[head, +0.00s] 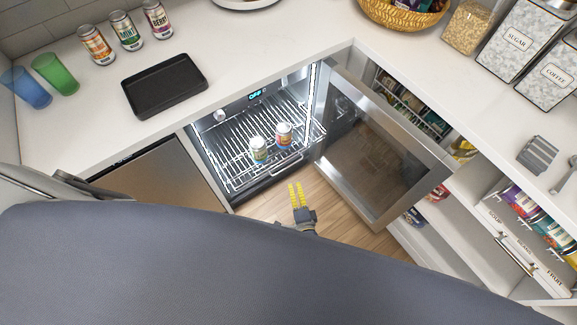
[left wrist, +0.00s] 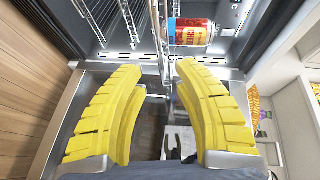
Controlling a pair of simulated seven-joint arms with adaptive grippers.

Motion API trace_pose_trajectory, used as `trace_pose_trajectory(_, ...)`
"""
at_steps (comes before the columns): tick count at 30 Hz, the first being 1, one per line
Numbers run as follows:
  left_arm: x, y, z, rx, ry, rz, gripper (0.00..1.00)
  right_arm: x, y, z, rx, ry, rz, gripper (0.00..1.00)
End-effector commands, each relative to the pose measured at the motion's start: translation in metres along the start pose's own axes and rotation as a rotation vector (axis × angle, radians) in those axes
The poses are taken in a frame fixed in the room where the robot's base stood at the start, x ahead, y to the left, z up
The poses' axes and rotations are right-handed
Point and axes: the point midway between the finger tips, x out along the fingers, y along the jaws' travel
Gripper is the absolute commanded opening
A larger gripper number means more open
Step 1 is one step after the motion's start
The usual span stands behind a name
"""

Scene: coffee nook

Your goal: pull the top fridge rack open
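The fridge (head: 250,95) stands open below the counter, lit inside. Its top rack (head: 222,150) is a wire shelf with a metal handle (head: 287,164) at its front edge. A green-and-white can (head: 259,151) and a red-and-orange can (head: 284,136) stand on the rack. My left gripper (head: 295,184), with yellow fingers, is just in front of the rack's front edge. In the left wrist view its fingers (left wrist: 157,68) are spread apart. The red-labelled can (left wrist: 192,32) and rack wires (left wrist: 95,20) show beyond them. I cannot tell whether the fingers touch the handle. My right gripper is not in view.
The fridge door (head: 375,150) stands open to the right of the gripper. Wood floor (head: 345,215) is clear below. On the counter are several cans, a black tray (head: 165,85) and two cups. Open shelves (head: 465,205) are on the right.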

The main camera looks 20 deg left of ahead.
Motion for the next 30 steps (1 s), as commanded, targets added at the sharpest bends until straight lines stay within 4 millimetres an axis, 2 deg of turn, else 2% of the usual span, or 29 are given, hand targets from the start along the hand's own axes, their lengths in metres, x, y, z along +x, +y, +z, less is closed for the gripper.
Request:
trace_pose_trajectory(6, 0.042, 0.000, 0.000, 0.003, 0.000, -0.002, 0.31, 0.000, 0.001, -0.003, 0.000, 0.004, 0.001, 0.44)
trace_pose_trajectory(15, 0.089, 0.000, 0.000, 0.003, -0.001, 0.000, 0.31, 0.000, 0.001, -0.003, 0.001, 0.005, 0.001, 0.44)
trace_pose_trajectory(21, 0.108, 0.000, 0.000, 0.002, 0.001, 0.001, 0.31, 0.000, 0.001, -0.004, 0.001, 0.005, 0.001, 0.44)
trace_pose_trajectory(30, 0.118, 0.001, 0.001, 0.002, -0.001, 0.002, 0.31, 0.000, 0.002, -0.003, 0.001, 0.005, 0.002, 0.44)
